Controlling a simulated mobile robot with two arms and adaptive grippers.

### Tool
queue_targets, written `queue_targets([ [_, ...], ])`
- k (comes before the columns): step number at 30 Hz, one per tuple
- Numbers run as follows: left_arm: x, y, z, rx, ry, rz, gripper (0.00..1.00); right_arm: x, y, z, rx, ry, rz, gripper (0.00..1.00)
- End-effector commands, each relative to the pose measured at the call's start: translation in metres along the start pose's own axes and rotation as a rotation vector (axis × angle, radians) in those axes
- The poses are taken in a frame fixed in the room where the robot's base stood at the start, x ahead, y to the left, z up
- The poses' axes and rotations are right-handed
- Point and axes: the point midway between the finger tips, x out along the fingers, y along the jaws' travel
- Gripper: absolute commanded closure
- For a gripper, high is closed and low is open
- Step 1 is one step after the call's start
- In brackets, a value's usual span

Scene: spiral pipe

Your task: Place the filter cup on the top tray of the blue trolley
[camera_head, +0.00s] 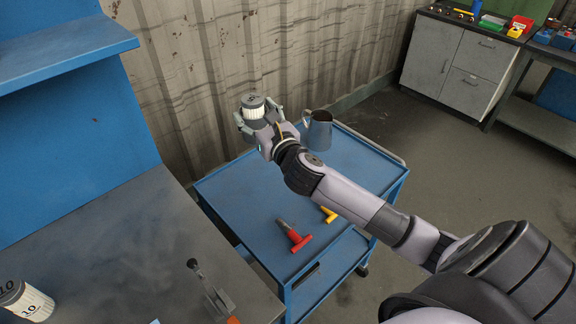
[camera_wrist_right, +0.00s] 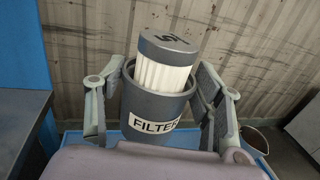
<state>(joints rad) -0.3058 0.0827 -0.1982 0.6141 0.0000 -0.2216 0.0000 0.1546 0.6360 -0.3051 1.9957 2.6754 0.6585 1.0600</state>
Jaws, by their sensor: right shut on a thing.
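My right gripper (camera_head: 259,114) is shut on the grey filter cup (camera_wrist_right: 154,108), which has a "FILTER" label facing the wrist camera. Its fingers stand on both sides of the cup in the right wrist view (camera_wrist_right: 157,105). A white pleated filter (camera_wrist_right: 163,75) with a grey cap sits in the cup, leaning a little; it also shows in the head view (camera_head: 253,109). The blue trolley (camera_head: 235,195) stands below, and the cup appears above the far part of its top tray. The cup's base is hidden, so I cannot tell its height. My left gripper is not in view.
A grey-blue jug (camera_head: 319,133) stands at the tray's far right. A red-handled tool (camera_head: 296,239) and a yellow-handled one (camera_head: 328,214) lie near the front. The tray's left and middle are clear. A grey workbench (camera_head: 110,240) with another filter (camera_head: 28,302) is left.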

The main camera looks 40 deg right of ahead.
Motion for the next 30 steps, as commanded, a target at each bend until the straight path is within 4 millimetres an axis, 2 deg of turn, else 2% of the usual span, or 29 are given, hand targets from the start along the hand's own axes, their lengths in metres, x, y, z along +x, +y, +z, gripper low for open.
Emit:
queue_targets([
  [3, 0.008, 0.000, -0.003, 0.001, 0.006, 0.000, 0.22, -0.001, 0.000, -0.035, 0.003, 0.007, -0.002, 0.76],
  [13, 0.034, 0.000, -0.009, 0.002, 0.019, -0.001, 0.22, -0.001, 0.001, -0.121, 0.004, 0.003, -0.001, 0.76],
  [17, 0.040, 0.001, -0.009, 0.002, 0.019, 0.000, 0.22, -0.001, 0.001, -0.140, 0.001, 0.002, 0.001, 0.76],
  [22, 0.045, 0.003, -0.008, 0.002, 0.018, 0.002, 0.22, -0.001, 0.001, -0.151, 0.002, 0.000, 0.001, 0.76],
  [27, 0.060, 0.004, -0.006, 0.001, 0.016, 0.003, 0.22, -0.001, 0.001, -0.180, 0.002, 0.001, 0.000, 0.76],
  [30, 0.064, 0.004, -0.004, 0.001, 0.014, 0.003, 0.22, -0.001, 0.001, -0.188, 0.001, 0.001, 0.000, 0.76],
])
